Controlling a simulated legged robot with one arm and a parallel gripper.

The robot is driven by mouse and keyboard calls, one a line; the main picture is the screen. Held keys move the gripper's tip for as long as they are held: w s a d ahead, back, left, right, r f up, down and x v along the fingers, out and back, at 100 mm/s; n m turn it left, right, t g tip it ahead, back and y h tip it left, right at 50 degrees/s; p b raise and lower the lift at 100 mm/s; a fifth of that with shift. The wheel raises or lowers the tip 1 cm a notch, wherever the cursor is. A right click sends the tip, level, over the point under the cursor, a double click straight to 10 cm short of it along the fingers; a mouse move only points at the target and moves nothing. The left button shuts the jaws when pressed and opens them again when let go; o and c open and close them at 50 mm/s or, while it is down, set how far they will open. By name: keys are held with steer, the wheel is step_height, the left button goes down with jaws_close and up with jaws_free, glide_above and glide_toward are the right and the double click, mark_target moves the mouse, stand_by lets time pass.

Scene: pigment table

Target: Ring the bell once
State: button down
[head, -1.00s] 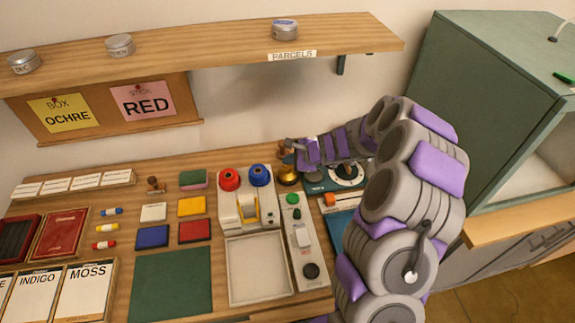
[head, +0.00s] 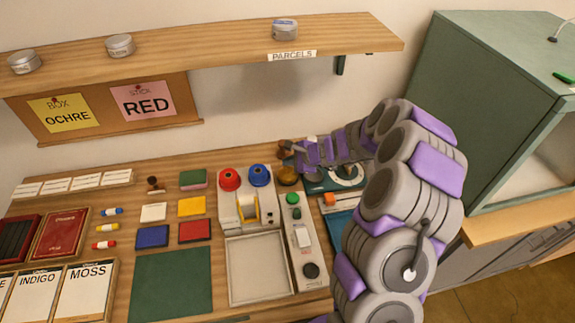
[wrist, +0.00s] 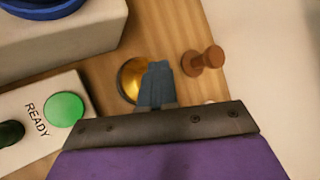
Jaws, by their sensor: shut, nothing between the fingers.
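The brass bell (head: 288,181) stands on the table to the right of the blue spool, and my arm's end partly covers it. In the wrist view the golden bell (wrist: 130,78) shows partly behind my fingers. My gripper (wrist: 157,72) is shut and empty, its fingertips over the right part of the bell in that view. In the head view my gripper (head: 288,150) is at the bell, just above it. I cannot tell whether the fingertips touch the bell. The top of the bell is hidden by the fingers.
A wooden-brown peg-like stamp (wrist: 203,61) stands close beside the bell. A panel with a green button (wrist: 64,109) marked READY is on the other side. The blue spool (head: 260,175) and red spool (head: 230,179) sit nearby. The shelf (head: 200,55) runs above.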

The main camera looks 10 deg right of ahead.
mark_target(290, 168)
steer(key=shift+r+p, duration=0.9)
steer(key=shift+r, duration=0.05)
step_height(290, 168, up, 5)
steer(key=p, duration=0.4)
stand_by(0.6)
